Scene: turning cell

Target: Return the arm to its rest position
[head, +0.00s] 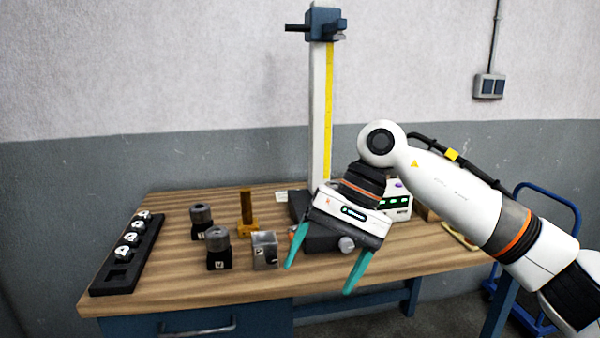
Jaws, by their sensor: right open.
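My right arm (455,190) comes in from the right and bends down over the wooden workbench. Its right gripper (318,281) has two teal fingers, spread apart and pointing down toward the bench's front edge. Nothing shows between the fingertips. The gripper body hides part of a dark grey device with a round knob (346,245) behind it. My left gripper is not in view.
The wooden bench (180,290) holds a black tray (98,290) with several white-topped parts, dark cylinders on black blocks (218,245), a grey metal block (265,252) and a brass-coloured stand (247,222). A tall height gauge (319,110) rises behind. A blue cart (550,200) stands right.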

